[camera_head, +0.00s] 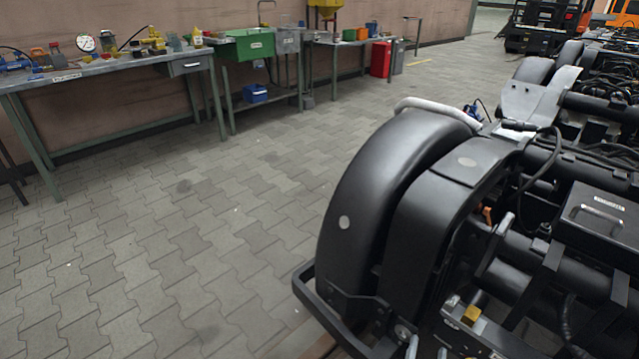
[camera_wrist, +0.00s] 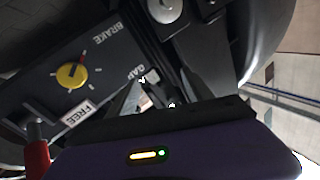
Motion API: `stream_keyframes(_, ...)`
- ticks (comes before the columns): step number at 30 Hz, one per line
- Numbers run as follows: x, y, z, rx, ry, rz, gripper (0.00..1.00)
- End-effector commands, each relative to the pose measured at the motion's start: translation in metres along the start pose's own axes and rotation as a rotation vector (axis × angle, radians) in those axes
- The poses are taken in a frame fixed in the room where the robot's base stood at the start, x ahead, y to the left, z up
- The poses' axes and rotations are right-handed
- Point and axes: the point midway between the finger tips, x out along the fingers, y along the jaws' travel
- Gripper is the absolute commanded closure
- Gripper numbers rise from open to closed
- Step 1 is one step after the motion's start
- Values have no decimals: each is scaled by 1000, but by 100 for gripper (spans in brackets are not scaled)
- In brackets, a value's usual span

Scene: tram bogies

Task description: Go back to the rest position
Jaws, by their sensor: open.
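In the wrist view my gripper (camera_wrist: 157,93) shows above its dark purple body, with its two dark fingers open and nothing seen between them. A black panel (camera_wrist: 62,48) fills the upper left of that view. It carries a round yellow knob (camera_wrist: 71,75) with a red mark, and the words BRAKE, GAP and FREE around it. The fingers are close to the panel's right edge; I cannot tell whether they touch anything. My gripper cannot be made out in the head view.
A black bogie (camera_head: 480,215) with large rounded covers fills the right of the head view. The paved floor (camera_head: 190,230) between is clear. A red handle (camera_wrist: 37,160) shows lower left in the wrist view.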

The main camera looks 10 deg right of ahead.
Motion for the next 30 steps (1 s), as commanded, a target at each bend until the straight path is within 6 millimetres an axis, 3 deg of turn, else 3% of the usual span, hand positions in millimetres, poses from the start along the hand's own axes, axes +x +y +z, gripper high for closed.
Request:
stream_keyframes(8, -70, -20, -55, -37, -54, -271, 41)
stream_keyframes(15, -152, -26, -113, -116, -131, -417, 41)
stream_keyframes(24, -246, -27, -199, -222, -230, -491, 41)
stream_keyframes(30, -288, -27, -252, -279, -282, -493, 41)
